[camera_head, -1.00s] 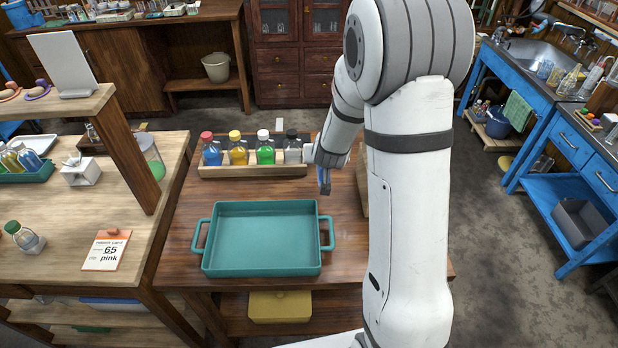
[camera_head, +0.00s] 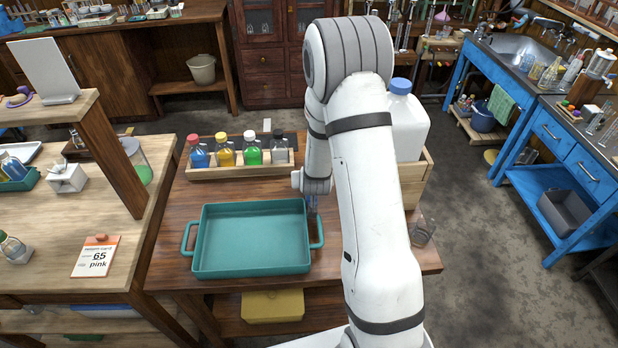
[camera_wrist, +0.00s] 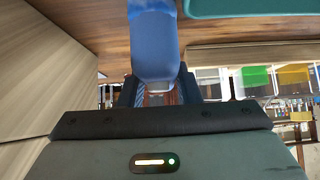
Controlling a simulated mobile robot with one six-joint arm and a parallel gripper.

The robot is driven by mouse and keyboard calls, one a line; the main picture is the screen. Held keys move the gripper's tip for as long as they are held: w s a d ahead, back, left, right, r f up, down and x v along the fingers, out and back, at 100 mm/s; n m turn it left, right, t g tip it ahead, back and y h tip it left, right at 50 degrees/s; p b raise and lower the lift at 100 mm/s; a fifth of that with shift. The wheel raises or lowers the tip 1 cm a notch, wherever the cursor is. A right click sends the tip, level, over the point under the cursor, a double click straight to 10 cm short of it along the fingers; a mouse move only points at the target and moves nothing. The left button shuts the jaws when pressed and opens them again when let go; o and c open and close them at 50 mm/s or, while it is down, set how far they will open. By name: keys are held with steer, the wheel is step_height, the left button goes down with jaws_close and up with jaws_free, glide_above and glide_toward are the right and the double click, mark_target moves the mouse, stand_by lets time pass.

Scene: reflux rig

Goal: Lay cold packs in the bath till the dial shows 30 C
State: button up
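The bath's edge (camera_wrist: 250,8) shows at the top right there, beside the pack. No dial can be made out.
A wooden rack (camera_head: 225,172) of several coloured bottles stands behind the bath. A white jug (camera_head: 405,125) in a wooden crate (camera_head: 412,182) and a glass beaker (camera_head: 424,232) are right of my arm. A card (camera_head: 97,256) reading 65 pink lies on the left bench.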

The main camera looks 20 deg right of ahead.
steer(key=o, duration=0.4)
